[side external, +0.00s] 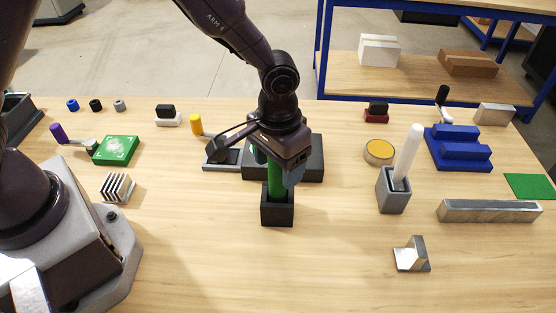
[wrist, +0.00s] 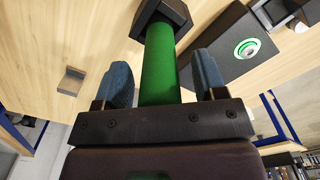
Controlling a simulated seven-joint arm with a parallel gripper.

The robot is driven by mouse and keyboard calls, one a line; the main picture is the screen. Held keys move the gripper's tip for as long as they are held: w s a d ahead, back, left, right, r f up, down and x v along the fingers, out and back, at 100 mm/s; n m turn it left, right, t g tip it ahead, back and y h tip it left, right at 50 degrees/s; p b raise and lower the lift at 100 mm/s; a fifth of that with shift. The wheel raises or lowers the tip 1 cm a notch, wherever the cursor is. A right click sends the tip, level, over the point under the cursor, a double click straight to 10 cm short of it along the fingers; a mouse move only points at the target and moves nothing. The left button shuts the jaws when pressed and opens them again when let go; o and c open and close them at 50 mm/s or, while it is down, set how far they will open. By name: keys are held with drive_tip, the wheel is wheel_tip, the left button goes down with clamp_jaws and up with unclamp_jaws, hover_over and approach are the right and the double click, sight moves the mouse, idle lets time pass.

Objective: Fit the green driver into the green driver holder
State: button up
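The green driver (side external: 276,182) stands upright with its lower end in a small black square cup (side external: 277,212). In the wrist view the driver (wrist: 160,65) runs between my fingers into the black cup (wrist: 166,14). My gripper (side external: 279,168) is around the driver from above. In the wrist view my gripper (wrist: 163,75) shows a gap on each side of the driver, so it looks open. A black block (side external: 312,165) stands just behind; in the wrist view this block (wrist: 228,45) has a green-ringed round socket, apparently the green driver holder. My gripper partly hides the block in the side view.
A grey tray (side external: 216,161) sits left of the black block. To the right are a grey cup (side external: 393,197) with a white rod, a yellow-topped disc (side external: 379,151), a blue stepped block (side external: 458,150) and a metal bracket (side external: 412,256). The front middle of the table is clear.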

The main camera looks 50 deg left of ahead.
drive_tip(key=shift+r, duration=0.1)
wheel_tip(320, 180, up, 13)
drive_tip(key=shift+f, duration=0.1)
idle(0.4)
drive_tip(key=s+a+r+t, duration=0.2)
drive_tip(key=s+a+r, duration=0.2)
drive_tip(key=s+a, duration=0.3)
drive_tip(key=s+a+r+t, duration=0.3)
drive_tip(key=s+a+r, duration=0.2)
drive_tip(key=s+a, duration=0.3)
drive_tip(key=shift+s+a+r+t, duration=0.25)
drive_tip(key=shift+s+r+t, duration=0.05)
drive_tip(key=shift+s, duration=0.45)
